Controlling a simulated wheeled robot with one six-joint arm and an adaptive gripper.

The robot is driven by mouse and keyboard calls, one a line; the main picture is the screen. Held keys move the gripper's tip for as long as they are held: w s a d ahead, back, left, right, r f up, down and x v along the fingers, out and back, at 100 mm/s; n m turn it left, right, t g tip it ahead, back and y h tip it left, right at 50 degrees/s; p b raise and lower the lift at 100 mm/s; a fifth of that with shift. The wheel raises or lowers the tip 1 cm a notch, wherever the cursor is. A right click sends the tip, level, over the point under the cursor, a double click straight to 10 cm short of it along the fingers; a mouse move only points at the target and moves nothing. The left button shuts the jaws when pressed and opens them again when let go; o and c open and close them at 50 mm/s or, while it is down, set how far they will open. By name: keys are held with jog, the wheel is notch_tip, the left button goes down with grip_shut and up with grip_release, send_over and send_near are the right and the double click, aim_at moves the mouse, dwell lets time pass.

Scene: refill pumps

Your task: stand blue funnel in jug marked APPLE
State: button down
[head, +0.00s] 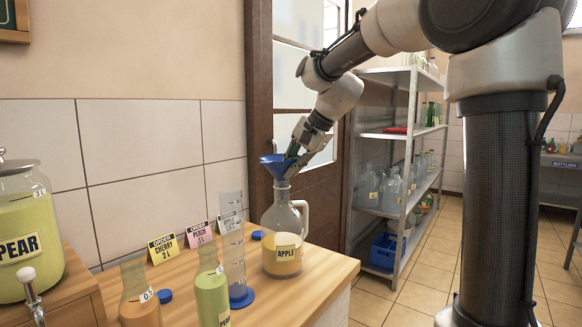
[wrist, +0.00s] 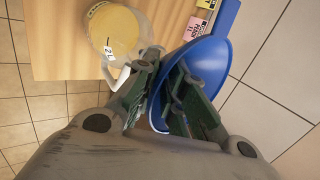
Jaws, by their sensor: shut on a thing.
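My gripper (head: 293,155) is shut on the blue funnel (head: 272,162), gripping its side near the rim. In the wrist view the funnel's wide bowl (wrist: 215,62) lies right beside the fingers (wrist: 163,108). The clear jug marked APPLE (head: 283,232) stands upright on the wooden counter, with yellow-orange liquid inside and a handle on its right. The funnel is over the jug's neck in the head view. In the wrist view the jug (wrist: 115,32) shows left of the funnel. Its spout is hidden there, and I cannot tell whether it is inside the mouth.
A clear measuring cylinder (head: 233,250) on a blue base stands left of the jug. Order cards (head: 163,248), blue caps (head: 165,296), an orange bottle (head: 140,298) and a green bottle (head: 212,295) are nearby. A PEAR jar (head: 28,215) stands far left. The counter (head: 330,265) ends just right of the jug.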

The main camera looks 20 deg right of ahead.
jog(key=c, duration=1.4)
grip_release()
jog(key=v, duration=1.2)
jog(key=s+d+f+n+g+h, duration=0.1)
jog(key=s+d+f+n+h, duration=0.2)
jog(key=f, duration=0.4)
jog(key=s+d+f+n, duration=0.2)
jog(key=s+f, duration=0.2)
jog(key=s, duration=0.3)
jog(key=s+d+f+n+h, duration=0.1)
jog(key=s+f, duration=0.3)
jog(key=s, duration=0.4)
jog(key=s+d+f+n, duration=0.2)
jog(key=s+f+n, duration=0.2)
jog(key=s, duration=0.4)
jog(key=shift+s+d+f+h, duration=0.2)
jog(key=shift+d+f+h, duration=0.1)
jog(key=shift+d+h, duration=0.1)
